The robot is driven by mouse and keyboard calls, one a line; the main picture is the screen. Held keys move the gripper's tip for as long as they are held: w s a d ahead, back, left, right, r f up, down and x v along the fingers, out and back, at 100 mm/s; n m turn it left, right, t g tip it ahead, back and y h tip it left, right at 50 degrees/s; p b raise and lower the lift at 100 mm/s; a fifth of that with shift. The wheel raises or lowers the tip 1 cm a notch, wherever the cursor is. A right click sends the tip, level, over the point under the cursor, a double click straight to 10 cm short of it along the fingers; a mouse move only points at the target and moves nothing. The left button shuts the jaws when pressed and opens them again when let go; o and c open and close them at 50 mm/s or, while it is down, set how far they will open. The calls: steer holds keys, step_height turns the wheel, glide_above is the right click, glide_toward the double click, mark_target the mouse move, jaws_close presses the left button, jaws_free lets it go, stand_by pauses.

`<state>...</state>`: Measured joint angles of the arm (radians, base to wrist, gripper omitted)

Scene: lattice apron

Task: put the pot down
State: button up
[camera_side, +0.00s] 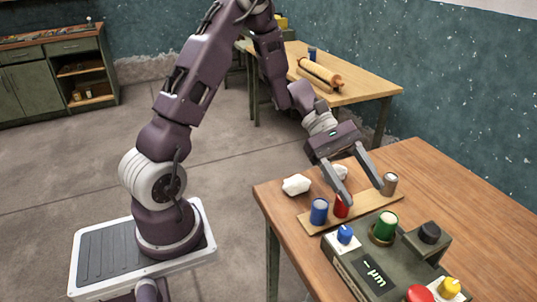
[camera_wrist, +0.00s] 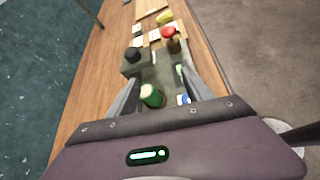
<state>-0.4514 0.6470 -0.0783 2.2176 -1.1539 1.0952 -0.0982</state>
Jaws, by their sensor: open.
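Small pale-topped cylindrical pots stand on a wooden strip (camera_side: 359,212) in the side view: a blue pot (camera_side: 319,212), a red pot (camera_side: 341,208) and a grey one (camera_side: 390,184). A green pot (camera_side: 386,226) stands upright in a dark ring on the grey-green device (camera_side: 370,268). The frames do not say which is the task's pot. My gripper (camera_side: 366,194) is open, its fingers pointing down above the strip; the left finger partly covers the red pot. In the wrist view the green pot (camera_wrist: 151,96) shows between the open fingers (camera_wrist: 158,78), with no grip on it.
White lumps (camera_side: 296,185) lie behind the strip. The wooden table (camera_side: 470,205) is clear at the right.

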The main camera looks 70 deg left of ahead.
steer(key=s+d+r+m+g+y, duration=0.2)
steer(key=s+d+r+m+y, duration=0.15)
steer(key=s+r+m, duration=0.45)
steer(key=s+a+r+m+t+y, duration=0.2)
steer(key=s+a+m+t+y, duration=0.1)
steer(key=s, duration=0.4)
steer(key=s+a+r+m+t+y, duration=0.1)
steer(key=s+a+m+t+y, duration=0.2)
steer(key=s+a+m+y, duration=0.1)
steer(key=s+m+y, duration=0.1)
steer(key=s+m, duration=0.1)
steer(key=shift+s+r, duration=0.35)
steer(key=shift+r, duration=0.05)
steer(key=shift+a, duration=0.1)
steer(key=shift+c, duration=0.2)
stand_by(0.4)
